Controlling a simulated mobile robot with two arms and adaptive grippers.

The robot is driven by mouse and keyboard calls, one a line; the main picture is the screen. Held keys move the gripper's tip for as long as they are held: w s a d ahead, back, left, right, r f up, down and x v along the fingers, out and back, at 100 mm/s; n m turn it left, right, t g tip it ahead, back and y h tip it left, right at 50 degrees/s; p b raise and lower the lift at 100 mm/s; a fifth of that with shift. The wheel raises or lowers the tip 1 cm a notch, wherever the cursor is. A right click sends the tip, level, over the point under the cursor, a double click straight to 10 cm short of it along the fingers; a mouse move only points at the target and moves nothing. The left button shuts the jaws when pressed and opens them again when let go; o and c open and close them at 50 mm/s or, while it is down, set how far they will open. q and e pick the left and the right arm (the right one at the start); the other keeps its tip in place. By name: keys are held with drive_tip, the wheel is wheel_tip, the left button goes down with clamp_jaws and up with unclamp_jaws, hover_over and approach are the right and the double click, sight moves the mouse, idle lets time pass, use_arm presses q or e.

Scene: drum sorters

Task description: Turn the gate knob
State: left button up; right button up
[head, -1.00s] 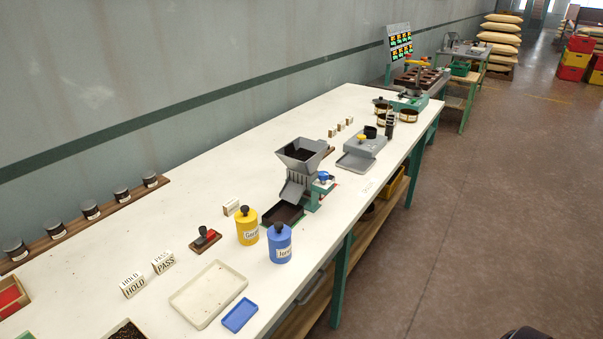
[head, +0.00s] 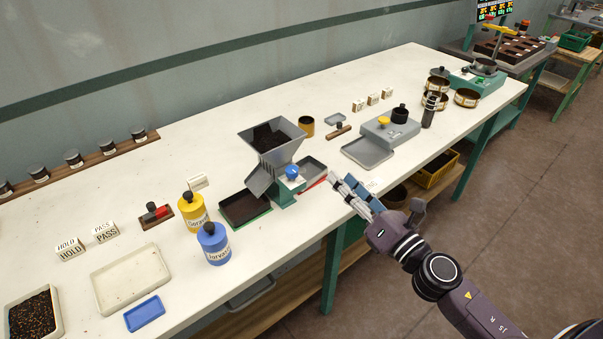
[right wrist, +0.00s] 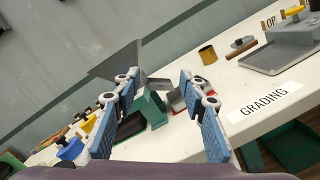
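The gate knob (head: 292,172) is a round blue knob on the green and white block at the front of a grey hopper machine (head: 272,138) that holds dark material. My right gripper (head: 345,182) is over the table's front edge, to the right of the knob and apart from it. In the right wrist view its fingers (right wrist: 157,80) are spread with nothing between them. The hopper (right wrist: 118,63) and the green block (right wrist: 150,110) show beyond them; I cannot make out the knob there. My left gripper is not in view.
A dark tray (head: 245,207) lies under the chute, and a grey tray (head: 312,167) lies right of the machine. Yellow (head: 193,212) and blue (head: 212,244) canisters stand to the left. A grey scale (head: 388,132) stands to the right.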

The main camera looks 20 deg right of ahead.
sight(297, 173)
drive_tip(key=w+a+n+g+y+p, duration=0.1)
drive_tip(key=a+n, duration=0.1)
drive_tip(key=n, duration=0.1)
drive_tip(key=w+a+n+g+y+p, duration=0.1)
drive_tip(key=w+a+n+y, duration=0.1)
drive_tip(key=a+n, duration=0.1)
drive_tip(key=w+a+n+g+y+p, duration=0.1)
drive_tip(key=a+n, duration=0.2)
drive_tip(key=n, duration=0.1)
drive_tip(key=shift+w+a+r+y, duration=0.2)
drive_tip(key=shift+w+r+y, duration=0.05)
drive_tip(key=shift+r+y, duration=0.1)
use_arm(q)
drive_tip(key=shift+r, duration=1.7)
use_arm(e)
drive_tip(key=shift+w+a+f, duration=0.15)
drive_tip(key=shift+w+a, duration=0.1)
drive_tip(key=shift+w, duration=0.15)
clamp_jaws()
use_arm(q)
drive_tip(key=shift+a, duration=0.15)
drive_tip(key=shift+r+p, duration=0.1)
drive_tip(key=shift+p, duration=0.2)
